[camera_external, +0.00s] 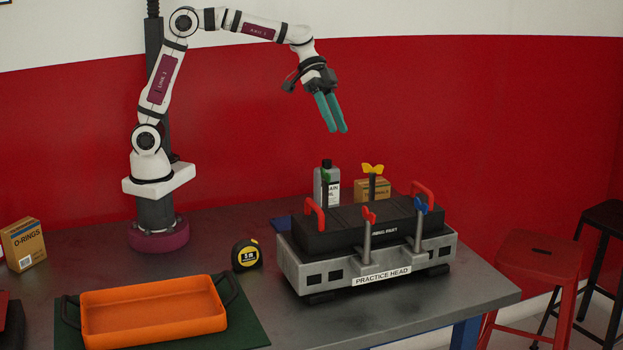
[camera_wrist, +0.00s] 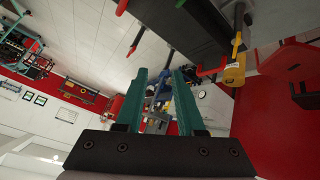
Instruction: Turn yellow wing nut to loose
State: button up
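The yellow wing nut (camera_external: 373,169) sits on top of an upright post at the back of the practice head (camera_external: 300,270). Red (camera_external: 369,216), blue (camera_external: 420,205) and green (camera_external: 326,175) wing nuts stand on other posts around its black cover (camera_external: 335,232). My gripper (camera_external: 338,130) is in the air above and slightly left of the yellow wing nut, apart from it, with teal fingers pointing down. The wrist view shows a gap between the fingers (camera_wrist: 160,75) with nothing held.
Red handles (camera_external: 314,216) (camera_external: 423,190) rise at both ends of the cover. A grey bottle (camera_external: 327,192) and a cardboard box (camera_external: 360,190) stand behind it. A tape measure (camera_external: 246,255) and orange tray (camera_external: 155,312) lie left. The air around my gripper is clear.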

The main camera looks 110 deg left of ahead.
jog(key=a+r+n+g+y, duration=0.25)
jog(key=a+y, duration=0.25)
jog(key=a, duration=0.3)
jog(key=n, duration=0.1)
send_near(362, 162)
jog(key=x, duration=0.9)
jog(key=shift+w+a+r, duration=0.1)
jog(key=shift+w+a, duration=0.05)
jog(key=shift+w, duration=0.05)
grip_shut()
